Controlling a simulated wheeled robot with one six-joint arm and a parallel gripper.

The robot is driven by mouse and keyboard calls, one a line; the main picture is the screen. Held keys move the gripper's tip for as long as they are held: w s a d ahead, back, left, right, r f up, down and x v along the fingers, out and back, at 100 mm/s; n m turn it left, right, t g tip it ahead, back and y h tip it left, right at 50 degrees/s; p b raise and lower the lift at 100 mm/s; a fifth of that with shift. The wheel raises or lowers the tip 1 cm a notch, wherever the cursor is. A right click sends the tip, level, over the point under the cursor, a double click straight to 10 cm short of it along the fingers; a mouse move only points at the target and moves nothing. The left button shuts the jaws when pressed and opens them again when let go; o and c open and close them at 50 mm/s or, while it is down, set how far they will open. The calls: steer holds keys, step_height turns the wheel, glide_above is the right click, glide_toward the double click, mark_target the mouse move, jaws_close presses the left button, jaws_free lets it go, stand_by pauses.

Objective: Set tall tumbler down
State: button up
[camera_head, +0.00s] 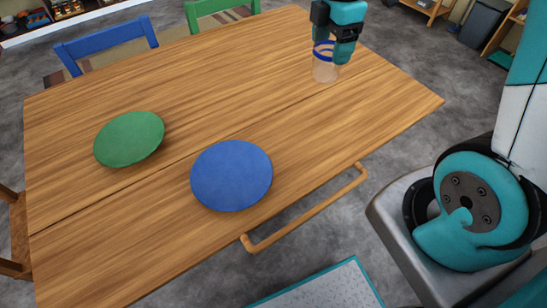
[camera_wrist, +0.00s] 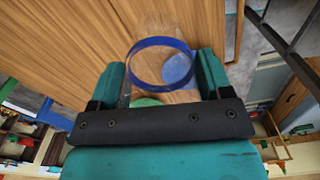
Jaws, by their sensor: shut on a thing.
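The tall tumbler (camera_head: 324,70) is clear with blue bands and is upright over the right end of the wooden table, in the head view. My gripper (camera_head: 335,48) is shut on its upper part. I cannot tell whether its base touches the wood. In the wrist view the tumbler's blue ring (camera_wrist: 133,68) lies between the two fingers of my gripper (camera_wrist: 163,75). The clear wall is faint there, and the fingers hide part of it in the head view.
The wooden table (camera_head: 90,225) carries a green round plate (camera_head: 129,139) and a blue round plate (camera_head: 231,175), both apart from the tumbler. Wood around the tumbler is bare. A wooden rail (camera_head: 305,210) juts from the near edge. Blue (camera_head: 107,45) and green (camera_head: 215,8) chairs stand behind.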

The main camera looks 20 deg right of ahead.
steer(key=shift+s+d+r+n, duration=0.1)
steer(key=shift+s+r+n, duration=0.25)
steer(key=shift+r+n, duration=0.4)
steer(key=shift+n, duration=0.35)
step_height(320, 180, down, 20)
steer(key=shift+b, duration=0.45)
steer(key=shift+f, duration=0.1)
steer(key=o, duration=1)
steer(key=shift+c, duration=0.2)
